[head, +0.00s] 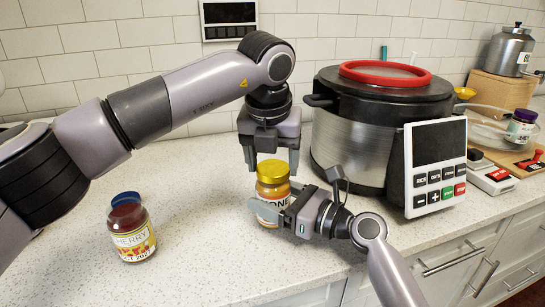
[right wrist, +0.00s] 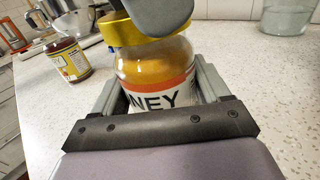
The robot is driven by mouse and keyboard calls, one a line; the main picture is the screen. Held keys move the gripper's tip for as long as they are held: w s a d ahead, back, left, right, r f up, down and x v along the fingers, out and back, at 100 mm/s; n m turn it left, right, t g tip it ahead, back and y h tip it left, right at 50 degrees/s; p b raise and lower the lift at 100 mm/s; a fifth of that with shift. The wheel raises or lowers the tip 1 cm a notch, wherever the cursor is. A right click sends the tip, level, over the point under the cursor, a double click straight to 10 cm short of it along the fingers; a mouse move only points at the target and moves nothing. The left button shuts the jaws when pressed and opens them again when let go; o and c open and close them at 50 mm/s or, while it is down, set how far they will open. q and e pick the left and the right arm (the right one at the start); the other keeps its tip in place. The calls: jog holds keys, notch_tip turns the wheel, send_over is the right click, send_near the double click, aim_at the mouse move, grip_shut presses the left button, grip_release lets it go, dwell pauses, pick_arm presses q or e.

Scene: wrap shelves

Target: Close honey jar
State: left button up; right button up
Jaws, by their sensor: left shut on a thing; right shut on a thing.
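The honey jar (head: 270,191), with amber contents and a white label, stands upright near the counter's front edge. Its yellow lid (head: 273,170) sits on the mouth; I cannot tell how tight it is. My left gripper (head: 272,165) reaches down from above and is shut on the lid. My right gripper (head: 280,205) comes from the right and is shut around the jar body. In the right wrist view, the honey jar (right wrist: 155,80) is between the right fingers, and a left finger (right wrist: 160,14) covers part of the lid (right wrist: 118,30).
A cherry jar (head: 132,240) with a blue lid stands at the left on the counter. A large pressure cooker (head: 350,140) with a red ring stands close behind right. A purple-lidded jar (head: 521,125) is at the far right. The front middle counter is clear.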

pick_arm(q)
jog(key=shift+f, duration=0.3)
pick_arm(e)
grip_shut()
pick_arm(q)
jog(key=m+h, duration=0.1)
jog(key=m, duration=0.2)
jog(key=shift+a+m, duration=0.1)
jog(key=shift+m, duration=0.3)
jog(key=m, duration=0.2)
jog(key=m+g+h, duration=0.1)
jog(key=m, duration=0.2)
jog(key=shift+w+a+g, duration=0.1)
jog(key=shift+w+g, duration=0.05)
jog(key=shift+g, duration=0.15)
jog(key=m+g, duration=0.1)
jog(key=m, duration=0.4)
jog(key=shift+w+h, duration=0.15)
jog(key=shift+h, duration=0.15)
jog(key=m, duration=0.2)
jog(key=m+g, duration=0.1)
jog(key=m, duration=0.2)
jog(key=shift+w+m+g, duration=0.1)
jog(key=shift+m+g, duration=0.2)
